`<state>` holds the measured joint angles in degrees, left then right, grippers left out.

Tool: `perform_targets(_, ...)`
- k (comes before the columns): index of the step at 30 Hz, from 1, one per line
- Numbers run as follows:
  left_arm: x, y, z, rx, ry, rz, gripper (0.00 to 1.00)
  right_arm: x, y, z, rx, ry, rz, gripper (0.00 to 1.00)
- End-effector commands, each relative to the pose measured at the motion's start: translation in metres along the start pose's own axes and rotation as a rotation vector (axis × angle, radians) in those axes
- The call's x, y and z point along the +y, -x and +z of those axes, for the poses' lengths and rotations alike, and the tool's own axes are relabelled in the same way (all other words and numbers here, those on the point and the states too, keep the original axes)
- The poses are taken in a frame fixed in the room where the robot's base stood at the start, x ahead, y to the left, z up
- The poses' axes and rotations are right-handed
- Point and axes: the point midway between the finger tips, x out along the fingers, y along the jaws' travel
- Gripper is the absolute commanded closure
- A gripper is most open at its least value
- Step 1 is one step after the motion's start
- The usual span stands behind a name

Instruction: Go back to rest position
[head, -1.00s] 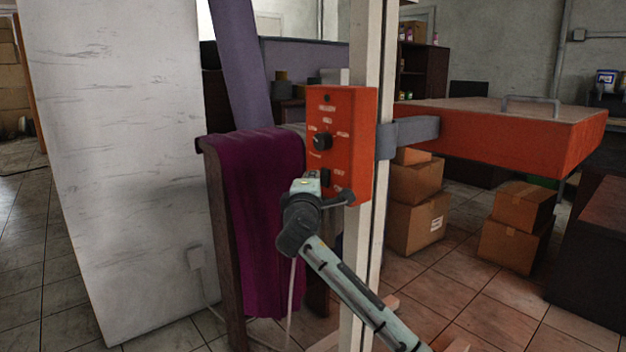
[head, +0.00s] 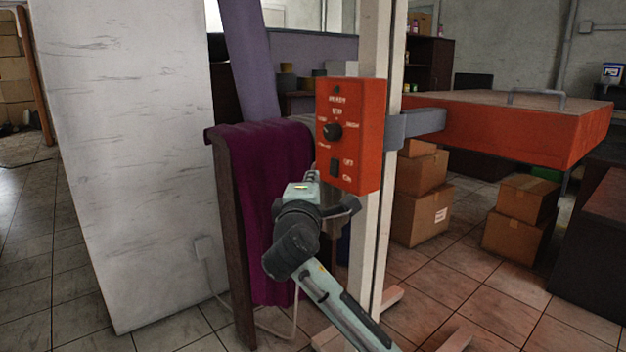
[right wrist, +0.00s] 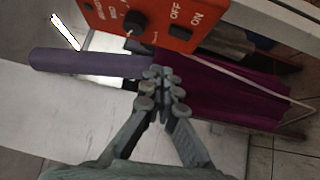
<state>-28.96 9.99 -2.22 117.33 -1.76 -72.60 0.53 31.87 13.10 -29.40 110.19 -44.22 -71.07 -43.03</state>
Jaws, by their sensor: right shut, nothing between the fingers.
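My right gripper (head: 344,207) is in front of the press post, just below the red control box (head: 350,134). In the right wrist view my right gripper (right wrist: 163,82) has its fingertips together with nothing between them. The control box (right wrist: 150,22) is at the top of that view, apart from the fingers, with a black knob (right wrist: 135,22) and a black switch (right wrist: 181,32) marked OFF and ON. My left gripper is not in view.
A purple cloth (head: 265,190) hangs over a dark stand behind my right arm. A white panel (head: 125,170) stands at left. A red press plate (head: 530,130) juts right from the post (head: 371,240). Cardboard boxes (head: 520,215) sit on the tiled floor, which is otherwise fairly clear.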

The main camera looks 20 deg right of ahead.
Motion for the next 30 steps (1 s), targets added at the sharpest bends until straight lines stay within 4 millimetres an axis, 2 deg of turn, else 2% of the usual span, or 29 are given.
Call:
perform_targets(9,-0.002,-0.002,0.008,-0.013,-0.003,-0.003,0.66,-0.003,0.0,0.0,0.001,-0.003,-0.006,1.0)
perform_targets(11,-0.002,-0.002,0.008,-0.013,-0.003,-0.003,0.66,-0.013,0.0,0.002,0.002,-0.014,-0.027,1.0)
perform_targets(13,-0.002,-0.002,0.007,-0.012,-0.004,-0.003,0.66,-0.038,0.002,0.004,0.007,-0.042,-0.079,1.0)
perform_targets(14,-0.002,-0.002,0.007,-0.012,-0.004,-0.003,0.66,-0.053,0.004,0.007,0.009,-0.061,-0.111,1.0)
perform_targets(17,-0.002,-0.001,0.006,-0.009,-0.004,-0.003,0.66,-0.117,0.016,0.018,0.006,-0.147,-0.25,1.0)
perform_targets(18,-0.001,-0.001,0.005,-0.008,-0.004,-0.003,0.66,-0.147,0.024,0.024,0.0,-0.188,-0.314,1.0)
perform_targets(20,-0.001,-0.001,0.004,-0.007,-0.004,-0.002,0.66,-0.191,0.038,0.033,-0.016,-0.254,-0.413,1.0)
perform_targets(21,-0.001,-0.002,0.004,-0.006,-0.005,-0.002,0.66,-0.219,0.05,0.041,-0.031,-0.297,-0.477,1.0)
perform_targets(24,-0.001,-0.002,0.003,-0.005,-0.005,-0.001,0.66,-0.284,0.084,0.061,-0.084,-0.407,-0.631,1.0)
perform_targets(26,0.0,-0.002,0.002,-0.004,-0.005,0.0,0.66,-0.321,0.108,0.075,-0.127,-0.47,-0.719,1.0)
perform_targets(27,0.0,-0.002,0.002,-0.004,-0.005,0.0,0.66,-0.345,0.126,0.085,-0.161,-0.513,-0.777,1.0)
perform_targets(29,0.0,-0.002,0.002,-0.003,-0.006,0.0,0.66,-0.378,0.154,0.1,-0.217,-0.575,-0.861,1.0)
perform_targets(30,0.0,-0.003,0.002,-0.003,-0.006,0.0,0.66,-0.398,0.175,0.111,-0.258,-0.616,-0.915,1.0)
